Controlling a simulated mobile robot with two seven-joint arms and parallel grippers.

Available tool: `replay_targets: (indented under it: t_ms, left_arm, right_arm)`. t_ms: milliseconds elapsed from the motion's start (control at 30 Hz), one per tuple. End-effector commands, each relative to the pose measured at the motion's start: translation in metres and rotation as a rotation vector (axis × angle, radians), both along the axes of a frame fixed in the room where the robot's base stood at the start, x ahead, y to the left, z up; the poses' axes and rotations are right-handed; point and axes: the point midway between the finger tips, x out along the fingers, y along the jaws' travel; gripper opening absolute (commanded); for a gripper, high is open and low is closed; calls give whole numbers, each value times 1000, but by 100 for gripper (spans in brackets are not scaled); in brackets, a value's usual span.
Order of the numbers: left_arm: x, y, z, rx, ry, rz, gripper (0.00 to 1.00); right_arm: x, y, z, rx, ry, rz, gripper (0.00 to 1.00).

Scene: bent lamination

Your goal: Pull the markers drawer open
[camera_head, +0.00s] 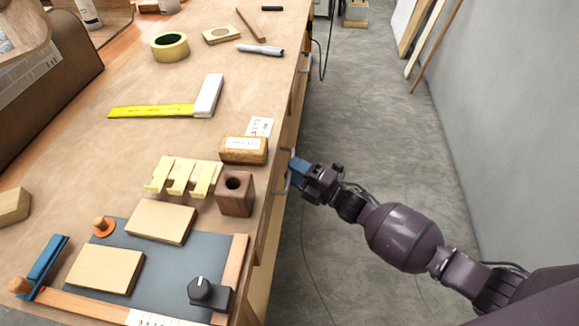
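The workbench (130,140) has a drawer side along its right edge, seen at a steep angle. A grey metal bar handle (287,182) sticks out from this side near the wooden block with a hole. My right gripper (294,166) reaches in from the right with its blue fingertips at this handle. I cannot tell whether the fingers are around the handle or only beside it. No label shows which drawer is the markers drawer. My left gripper is not in view.
A second handle (305,64) is farther along the bench. On the top near the edge are a dark wooden block with a hole (235,196), a labelled wooden block (243,152) and a grey mat (165,262) with wood pieces. The concrete floor (370,130) beside the bench is clear.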

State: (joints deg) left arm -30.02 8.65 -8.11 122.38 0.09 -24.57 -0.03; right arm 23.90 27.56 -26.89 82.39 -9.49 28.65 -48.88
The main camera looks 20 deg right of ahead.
Motion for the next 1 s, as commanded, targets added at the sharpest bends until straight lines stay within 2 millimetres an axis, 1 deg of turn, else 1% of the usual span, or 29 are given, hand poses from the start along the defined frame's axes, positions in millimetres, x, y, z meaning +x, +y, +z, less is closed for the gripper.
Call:
replay_targets:
  t_ms: [100,200,500,567,700,767,1000]
  left_arm:
    - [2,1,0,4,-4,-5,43]
    - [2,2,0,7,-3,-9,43]
    - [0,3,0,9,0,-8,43]
    - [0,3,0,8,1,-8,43]
    - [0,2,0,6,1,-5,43]
    - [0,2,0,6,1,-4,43]
    - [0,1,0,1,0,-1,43]
  right_arm:
    - [7,7,1,0,0,0,37]
    - [10,10,2,0,0,0,37]
    - [12,11,3,-1,1,0,37]
    - [12,11,3,0,0,0,30]
    - [11,11,3,0,0,0,8]
    - [11,11,3,1,1,0,0]
    - [11,11,3,1,1,0,0]
